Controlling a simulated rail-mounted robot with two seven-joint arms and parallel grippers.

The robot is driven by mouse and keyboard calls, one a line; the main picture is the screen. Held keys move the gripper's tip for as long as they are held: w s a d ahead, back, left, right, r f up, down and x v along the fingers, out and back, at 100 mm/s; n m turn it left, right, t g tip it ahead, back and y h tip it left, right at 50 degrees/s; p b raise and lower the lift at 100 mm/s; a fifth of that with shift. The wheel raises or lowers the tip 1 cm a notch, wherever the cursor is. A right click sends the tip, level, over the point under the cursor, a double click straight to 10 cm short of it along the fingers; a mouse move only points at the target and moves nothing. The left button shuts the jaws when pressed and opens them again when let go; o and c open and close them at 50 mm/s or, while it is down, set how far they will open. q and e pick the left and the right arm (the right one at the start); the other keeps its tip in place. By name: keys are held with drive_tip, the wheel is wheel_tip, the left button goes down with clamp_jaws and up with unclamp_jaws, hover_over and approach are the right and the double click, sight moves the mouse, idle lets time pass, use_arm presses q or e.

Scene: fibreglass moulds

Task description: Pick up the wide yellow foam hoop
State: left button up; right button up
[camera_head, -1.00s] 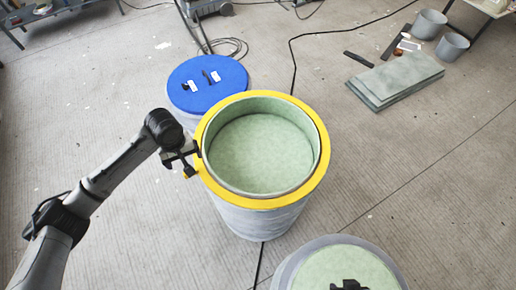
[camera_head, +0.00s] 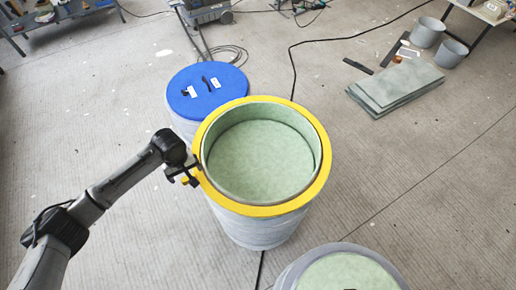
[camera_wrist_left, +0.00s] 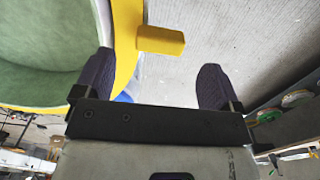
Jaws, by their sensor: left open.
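The wide yellow foam hoop (camera_head: 320,185) lies flat around the top rim of a grey mould with a pale green inside (camera_head: 262,160). In the left wrist view the hoop (camera_wrist_left: 126,40) runs along the left, and a short yellow tab (camera_wrist_left: 160,40) sticks out from it. My left gripper (camera_head: 188,176) is at the hoop's left outer edge. In the wrist view its dark fingers (camera_wrist_left: 155,72) are spread, with the tab between them sideways, near the tips and touching neither. Whether the left finger touches the hoop I cannot tell. My right gripper is not clearly seen.
A blue-topped drum (camera_head: 225,77) stands behind the mould. Another round green-topped mould (camera_head: 345,272) is at the bottom. Green-grey slabs (camera_head: 395,85) and grey buckets (camera_head: 428,32) are at the upper right. A cable (camera_head: 310,37) crosses the floor. Floor at the right is clear.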

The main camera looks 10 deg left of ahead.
use_arm(q)
drive_tip(key=shift+f, duration=2.2)
drive_tip(key=c, duration=1)
drive_tip(key=shift+r, duration=0.15)
